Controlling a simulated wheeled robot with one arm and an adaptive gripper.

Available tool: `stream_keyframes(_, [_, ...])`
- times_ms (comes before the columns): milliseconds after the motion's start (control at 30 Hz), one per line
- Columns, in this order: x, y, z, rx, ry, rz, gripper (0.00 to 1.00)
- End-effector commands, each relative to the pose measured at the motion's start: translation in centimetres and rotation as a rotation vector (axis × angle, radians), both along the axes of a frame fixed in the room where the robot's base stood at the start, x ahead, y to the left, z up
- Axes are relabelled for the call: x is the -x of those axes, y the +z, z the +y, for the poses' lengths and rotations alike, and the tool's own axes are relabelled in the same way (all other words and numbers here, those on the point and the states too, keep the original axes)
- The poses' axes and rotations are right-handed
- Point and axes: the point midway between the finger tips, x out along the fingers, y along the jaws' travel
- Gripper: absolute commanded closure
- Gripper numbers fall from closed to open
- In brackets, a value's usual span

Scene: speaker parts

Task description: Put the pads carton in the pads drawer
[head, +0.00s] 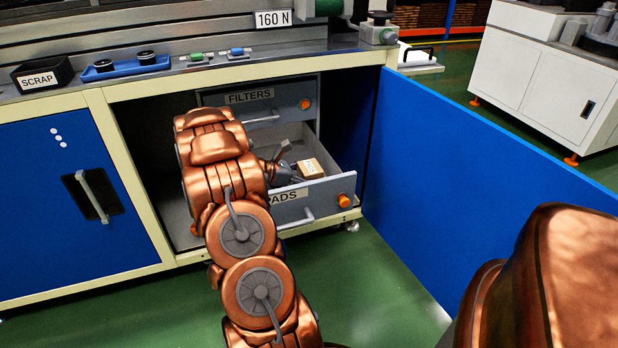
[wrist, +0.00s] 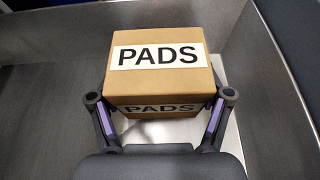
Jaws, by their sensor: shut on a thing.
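The pads carton (wrist: 158,84) is a brown box with white PADS labels on its top and near side. In the wrist view it stands between the two fingers of my gripper (wrist: 160,108), which is shut on it. In the head view the carton (head: 309,169) is inside the open pads drawer (head: 325,188), near its right side. The drawer is pulled out and its grey floor (wrist: 45,110) surrounds the carton in the wrist view. My gripper (head: 290,172) reaches in from the left. I cannot tell whether the carton touches the drawer floor.
The filters drawer (head: 285,101) is just above, with an orange knob. An open blue door (head: 470,170) stands to the right. A closed blue door (head: 60,190) is at left. The bench top above holds a scrap bin (head: 43,75) and a blue tray (head: 125,67).

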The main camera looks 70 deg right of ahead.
Motion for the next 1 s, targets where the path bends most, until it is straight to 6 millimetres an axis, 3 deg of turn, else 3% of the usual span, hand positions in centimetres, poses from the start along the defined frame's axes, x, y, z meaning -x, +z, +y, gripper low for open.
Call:
stream_keyframes(400, [0.05, -0.41, 0.0, -0.001, -0.001, 0.0, 0.61])
stream_keyframes(433, [0.05, -0.42, 0.01, -0.001, -0.001, 0.0, 0.2])
stream_keyframes(600, [0.04, -0.41, 0.01, -0.001, -0.001, 0.0, 0.02])
stream_keyframes(1000, [0.05, -0.29, -0.01, -0.001, -0.001, 0.0, 0.0])
